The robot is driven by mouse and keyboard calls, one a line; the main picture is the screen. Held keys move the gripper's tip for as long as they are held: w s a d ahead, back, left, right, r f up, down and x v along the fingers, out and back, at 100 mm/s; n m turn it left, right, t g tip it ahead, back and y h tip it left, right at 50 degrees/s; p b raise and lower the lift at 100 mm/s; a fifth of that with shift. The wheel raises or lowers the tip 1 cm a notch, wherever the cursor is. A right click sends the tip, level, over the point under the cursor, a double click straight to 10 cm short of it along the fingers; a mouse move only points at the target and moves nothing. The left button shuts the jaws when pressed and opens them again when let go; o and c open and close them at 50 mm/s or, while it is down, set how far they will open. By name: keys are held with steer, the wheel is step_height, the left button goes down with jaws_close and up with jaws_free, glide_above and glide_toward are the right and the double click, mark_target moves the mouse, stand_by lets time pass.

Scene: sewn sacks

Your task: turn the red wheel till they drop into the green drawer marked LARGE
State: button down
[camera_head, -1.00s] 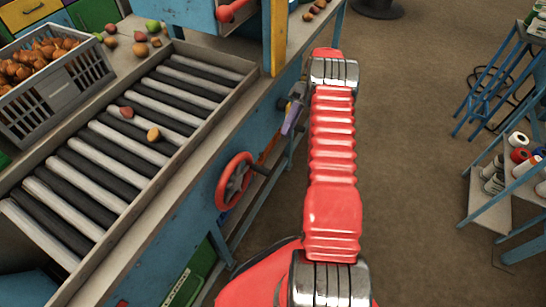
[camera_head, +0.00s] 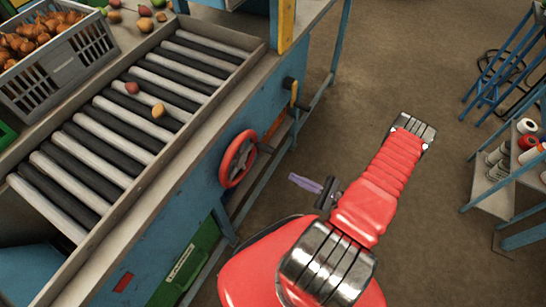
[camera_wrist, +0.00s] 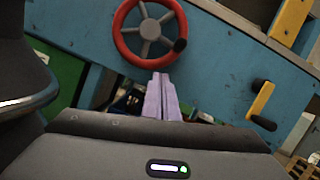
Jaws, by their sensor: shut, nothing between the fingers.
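The red wheel (camera_head: 238,158) is on the side of the blue sorting machine, with a dark crank knob; it also shows in the wrist view (camera_wrist: 121,38). My gripper (camera_head: 292,178) is shut and empty, to the lower right of the wheel in the head view and apart from it. In the wrist view its pale purple fingers (camera_wrist: 161,82) point at the wheel's lower rim. Two small onion-like bulbs, one reddish (camera_head: 131,88) and one yellow (camera_head: 158,110), lie on the rollers (camera_head: 105,150). A green drawer (camera_head: 185,262) sits below the machine; its label is too small to read.
A yellow-handled lever (camera_wrist: 262,100) sits on the panel right of the wheel. A grey crate (camera_head: 60,72) of onions stands at the upper left. A blue rack (camera_head: 500,215) with spools is at the right. The floor between is clear.

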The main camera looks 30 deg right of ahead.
steer(key=shift+w+d+f+m+t+h, duration=0.15)
steer(key=shift+m+h, duration=0.25)
steer(key=shift+m, duration=0.45)
steer(key=shift+w+a+f+m+t+h, duration=0.1)
steer(key=shift+w+m+t+h, duration=0.2)
steer(key=shift+m, duration=0.5)
steer(key=shift+w+d+f+m+t+h, duration=0.1)
steer(key=shift+w+f+m+h, duration=0.1)
steer(key=shift+m+h, duration=0.5)
steer(key=shift+r, duration=0.1)
steer(key=w+a+r, duration=0.4)
steer(key=w+r, duration=0.2)
steer(key=w, duration=0.2)
steer(key=shift+w+a+r, duration=0.2)
steer(key=shift+w+a, duration=0.05)
steer(key=shift+a, duration=0.15)
steer(key=shift+d, duration=0.2)
